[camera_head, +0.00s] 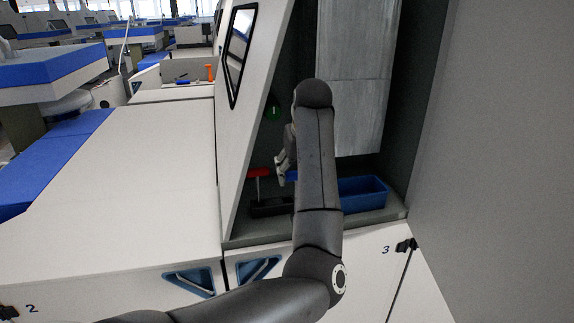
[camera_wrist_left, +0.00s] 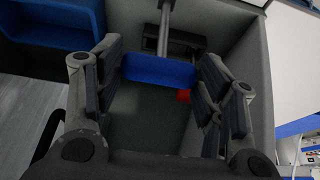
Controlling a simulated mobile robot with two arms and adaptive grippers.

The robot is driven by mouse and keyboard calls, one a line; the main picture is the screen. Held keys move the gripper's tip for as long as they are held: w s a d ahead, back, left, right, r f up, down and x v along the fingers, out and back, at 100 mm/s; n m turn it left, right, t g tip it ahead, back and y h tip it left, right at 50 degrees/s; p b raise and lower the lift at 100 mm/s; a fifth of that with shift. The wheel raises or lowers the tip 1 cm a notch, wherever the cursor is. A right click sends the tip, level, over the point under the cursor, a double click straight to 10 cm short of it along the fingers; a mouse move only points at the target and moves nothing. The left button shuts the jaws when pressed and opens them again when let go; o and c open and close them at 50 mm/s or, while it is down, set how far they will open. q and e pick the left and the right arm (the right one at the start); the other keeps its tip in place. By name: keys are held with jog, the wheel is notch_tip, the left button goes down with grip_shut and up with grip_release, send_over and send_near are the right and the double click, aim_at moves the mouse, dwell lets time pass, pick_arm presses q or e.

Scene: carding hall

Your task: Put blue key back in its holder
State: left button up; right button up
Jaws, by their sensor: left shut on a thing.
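The blue key (camera_wrist_left: 160,70) has a thick blue crossbar handle and a grey metal shaft. My left gripper (camera_wrist_left: 158,66) is shut on this handle, with a finger at each end. In the head view my left gripper (camera_head: 285,168) is inside the open bay, mostly hidden by my arm; a bit of the blue handle (camera_head: 291,175) shows beside it. The black holder (camera_head: 269,207) sits on the bay floor, and it also shows in the wrist view (camera_wrist_left: 186,43) behind the shaft. I cannot tell whether the shaft is in the holder.
A red T-handled key (camera_head: 258,173) stands upright at the holder's left; part of its red handle shows in the wrist view (camera_wrist_left: 183,96). A blue bin (camera_head: 363,194) is to the right. The slanted white panel (camera_head: 249,120) bounds the bay on the left.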

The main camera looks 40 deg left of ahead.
pick_arm(q)
jog(key=shift+w+r, duration=0.2)
jog(key=shift+w, duration=0.1)
jog(key=w+a+f, duration=0.4)
jog(key=w+a, duration=0.3)
jog(key=a, duration=0.1)
jog(key=shift+w+a+f+b, duration=0.2)
jog(key=shift+b, duration=0.15)
dwell(1.8)
jog(key=o, duration=1.7)
jog(key=shift+c, duration=0.2)
